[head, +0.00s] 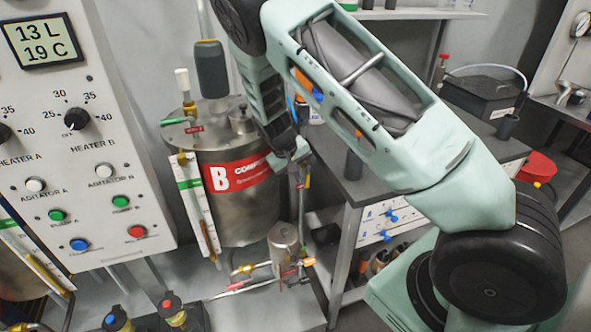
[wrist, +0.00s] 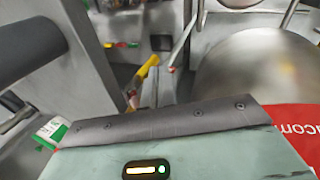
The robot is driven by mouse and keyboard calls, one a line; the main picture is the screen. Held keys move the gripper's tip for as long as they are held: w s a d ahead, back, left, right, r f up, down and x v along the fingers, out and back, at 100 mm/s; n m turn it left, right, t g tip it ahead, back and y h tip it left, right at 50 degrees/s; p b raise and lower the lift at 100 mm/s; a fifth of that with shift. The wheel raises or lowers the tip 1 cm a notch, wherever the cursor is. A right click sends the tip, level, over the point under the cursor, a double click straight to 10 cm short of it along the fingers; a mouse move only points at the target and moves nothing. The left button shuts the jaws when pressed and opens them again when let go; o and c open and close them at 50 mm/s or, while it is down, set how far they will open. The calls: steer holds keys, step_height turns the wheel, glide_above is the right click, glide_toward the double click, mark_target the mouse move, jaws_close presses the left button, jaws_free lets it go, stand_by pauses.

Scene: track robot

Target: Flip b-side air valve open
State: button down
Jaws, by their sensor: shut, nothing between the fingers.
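The B tank (head: 240,205), a steel cylinder with a red "B" label, stands in the middle of the head view. My gripper (head: 296,160) is at its right side, pointing down, shut and empty. A thin vertical pipe with small coloured fittings (head: 300,185) runs just below the gripper, partly hidden by it. In the wrist view, a yellow handle (wrist: 148,66) shows ahead, beside a thin rod with a red tip. The steel tank (wrist: 255,75) fills the right of that view. I cannot tell which fitting is the B-side air valve.
A control panel (head: 85,140) with knobs and buttons stands at left. A small steel canister (head: 283,243) with yellow and orange handles sits low by the tank. A grey table (head: 385,165) with a black box (head: 485,95) is at right.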

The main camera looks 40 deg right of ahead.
steer(key=b+v, duration=0.1)
steer(key=v, duration=1.6)
steer(key=s+a+r+n+y, duration=0.2)
steer(key=s+a+n+y, duration=0.25)
steer(key=s+a, duration=1.2)
steer(key=s+a+n, duration=0.2)
steer(key=s, duration=0.5)
steer(key=s+a+n, duration=0.2)
steer(key=s+n, duration=0.1)
steer(key=s, duration=0.5)
steer(key=shift+s+a, duration=0.2)
steer(key=shift+a, duration=0.1)
